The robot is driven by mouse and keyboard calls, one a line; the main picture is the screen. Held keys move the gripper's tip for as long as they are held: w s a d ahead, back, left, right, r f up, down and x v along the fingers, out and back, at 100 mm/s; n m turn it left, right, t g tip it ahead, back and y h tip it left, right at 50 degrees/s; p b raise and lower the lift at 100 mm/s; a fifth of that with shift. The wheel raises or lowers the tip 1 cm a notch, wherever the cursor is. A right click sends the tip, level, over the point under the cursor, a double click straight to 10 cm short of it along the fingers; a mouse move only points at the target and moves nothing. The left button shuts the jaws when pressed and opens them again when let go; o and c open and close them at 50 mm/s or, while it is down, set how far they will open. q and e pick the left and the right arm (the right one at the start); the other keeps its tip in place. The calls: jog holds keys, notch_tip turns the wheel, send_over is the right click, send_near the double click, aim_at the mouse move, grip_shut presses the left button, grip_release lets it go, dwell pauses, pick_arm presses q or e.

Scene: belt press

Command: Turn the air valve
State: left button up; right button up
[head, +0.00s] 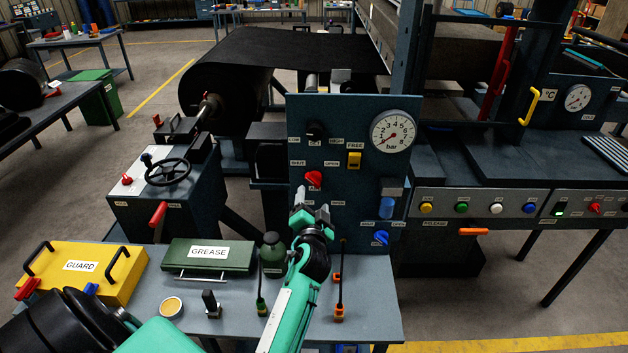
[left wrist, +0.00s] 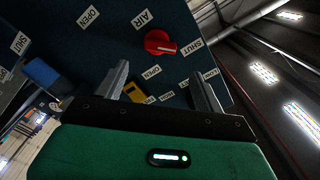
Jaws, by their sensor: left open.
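The air valve is a red knob (head: 313,179) on the dark blue upright panel (head: 352,130), below the SHUT and OPEN labels. In the left wrist view the red knob (left wrist: 160,42) sits beside the AIR label, its handle pointing toward SHUT. My left gripper (head: 311,205) is just below and in front of the knob in the head view. In the left wrist view its two fingers (left wrist: 163,80) are spread apart with nothing between them. The knob lies beyond the fingertips, and no contact shows. My right gripper is not in view.
The panel also carries a bar gauge (head: 395,131), a black knob (head: 315,131), a yellow switch (head: 354,160) and a blue knob (head: 380,238). Below, the bench (head: 235,318) holds a yellow GUARD case (head: 112,272), a green GREASE box (head: 210,262) and upright tools.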

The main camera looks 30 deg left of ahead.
aim_at(314, 182)
pick_arm(q)
jog(key=p+x, duration=0.1)
jog(key=x, duration=0.6)
jog(key=shift+w+a+p, duration=0.15)
jog(key=shift+p, duration=0.2)
jog(key=shift+w+a, duration=0.35)
jog(key=shift+w, duration=0.2)
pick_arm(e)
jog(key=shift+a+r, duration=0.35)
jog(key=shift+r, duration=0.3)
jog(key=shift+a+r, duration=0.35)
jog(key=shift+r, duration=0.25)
pick_arm(q)
jog(key=shift+c, duration=0.2)
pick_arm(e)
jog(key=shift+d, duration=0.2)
pick_arm(q)
jog(key=c, duration=0.9)
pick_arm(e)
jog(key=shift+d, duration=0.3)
